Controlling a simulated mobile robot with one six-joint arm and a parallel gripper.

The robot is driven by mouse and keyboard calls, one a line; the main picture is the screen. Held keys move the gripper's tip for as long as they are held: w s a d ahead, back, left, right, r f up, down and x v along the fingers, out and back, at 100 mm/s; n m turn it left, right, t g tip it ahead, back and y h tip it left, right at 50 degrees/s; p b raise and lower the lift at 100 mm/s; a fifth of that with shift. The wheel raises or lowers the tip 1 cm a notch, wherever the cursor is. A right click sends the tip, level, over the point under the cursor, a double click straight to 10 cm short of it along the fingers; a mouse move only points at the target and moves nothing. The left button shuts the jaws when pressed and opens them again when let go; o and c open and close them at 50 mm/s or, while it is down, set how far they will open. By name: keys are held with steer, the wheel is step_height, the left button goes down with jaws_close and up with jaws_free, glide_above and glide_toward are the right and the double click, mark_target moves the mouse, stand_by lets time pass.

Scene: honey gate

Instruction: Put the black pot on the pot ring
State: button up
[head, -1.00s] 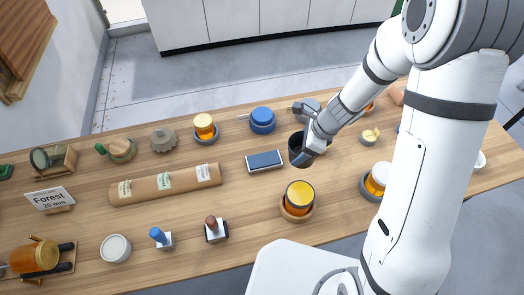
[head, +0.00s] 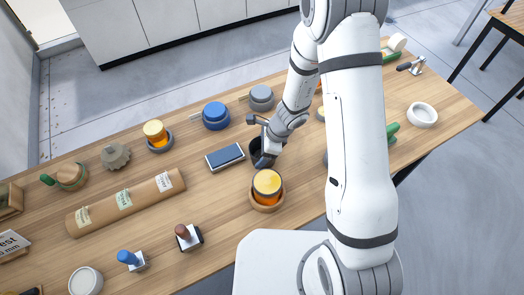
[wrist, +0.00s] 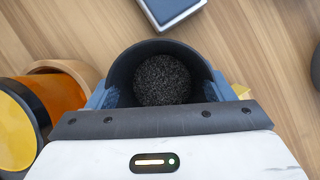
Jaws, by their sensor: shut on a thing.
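The black pot (head: 254,147) stands upright at or just above the table, behind an amber jar; I cannot tell whether it touches the wood. My gripper (head: 265,157) is shut on it. In the wrist view the black pot (wrist: 123,69) is between the blue finger pads, with dark grainy stuff inside. I cannot tell for sure which thing is the pot ring. A white round ring-like dish (head: 422,115) lies at the table's right end, away from my gripper.
The amber jar (head: 267,183) in a wooden ring (head: 266,206) is close in front of the pot. A blue-topped box (head: 225,156) lies left of it. A blue pot (head: 215,115) and a grey pot (head: 261,97) stand behind. My arm hides part of the right side.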

steer(key=shift+f, duration=0.15)
steer(key=o, duration=1)
